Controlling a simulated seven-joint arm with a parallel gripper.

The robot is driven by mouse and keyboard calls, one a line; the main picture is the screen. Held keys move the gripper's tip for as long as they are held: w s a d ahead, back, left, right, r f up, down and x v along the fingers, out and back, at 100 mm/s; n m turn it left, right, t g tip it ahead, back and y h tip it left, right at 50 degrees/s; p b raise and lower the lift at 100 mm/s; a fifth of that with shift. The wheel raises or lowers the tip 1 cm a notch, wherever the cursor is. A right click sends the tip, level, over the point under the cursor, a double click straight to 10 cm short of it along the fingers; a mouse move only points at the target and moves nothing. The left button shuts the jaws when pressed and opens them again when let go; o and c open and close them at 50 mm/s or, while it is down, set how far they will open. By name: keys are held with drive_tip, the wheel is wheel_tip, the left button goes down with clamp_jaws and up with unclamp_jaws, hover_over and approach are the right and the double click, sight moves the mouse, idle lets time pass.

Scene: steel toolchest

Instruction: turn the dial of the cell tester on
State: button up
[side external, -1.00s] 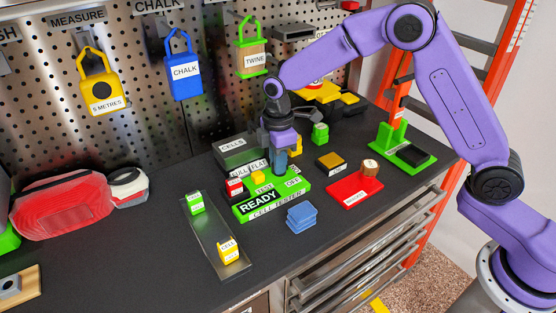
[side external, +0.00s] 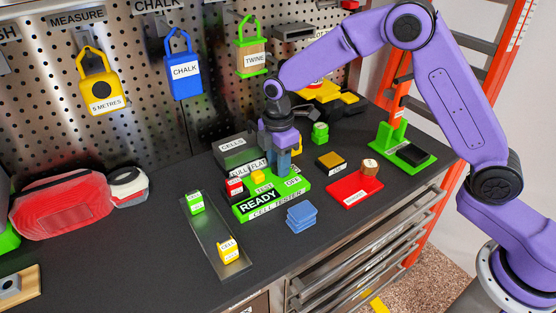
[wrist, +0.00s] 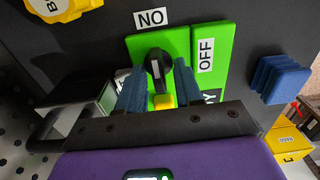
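The green cell tester (side external: 272,206) lies on the dark bench top, with READY on its front. In the side view my gripper (side external: 284,173) hides the dial.
A yellow block (side external: 257,177) is on the tester, and a red one (side external: 235,187) stands at its left end. A metal tray (side external: 218,245) holds two cells on the left. Blue stacked pads (side external: 301,216) lie in front. A red plate (side external: 352,192) is to the right.

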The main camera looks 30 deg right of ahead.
drive_tip(key=shift+r, duration=0.15)
wheel_tip(320, 180, up, 17)
idle(0.7)
drive_tip(key=shift+s+r, duration=0.1)
idle(0.3)
drive_tip(key=s+d+f+m, duration=0.2)
drive_tip(key=s+d, duration=0.2)
drive_tip(key=s, duration=0.7)
drive_tip(key=s+d+f+m, duration=0.1)
drive_tip(key=s+d+f, duration=0.2)
drive_tip(key=s, duration=0.8)
drive_tip(key=s+d+f+m, duration=0.2)
drive_tip(key=s+d, duration=0.4)
drive_tip(key=s, duration=0.6)
drive_tip(key=shift+d+f+m, duration=0.3)
drive_tip(key=shift+d+f, duration=0.05)
drive_tip(key=shift+f, duration=0.3)
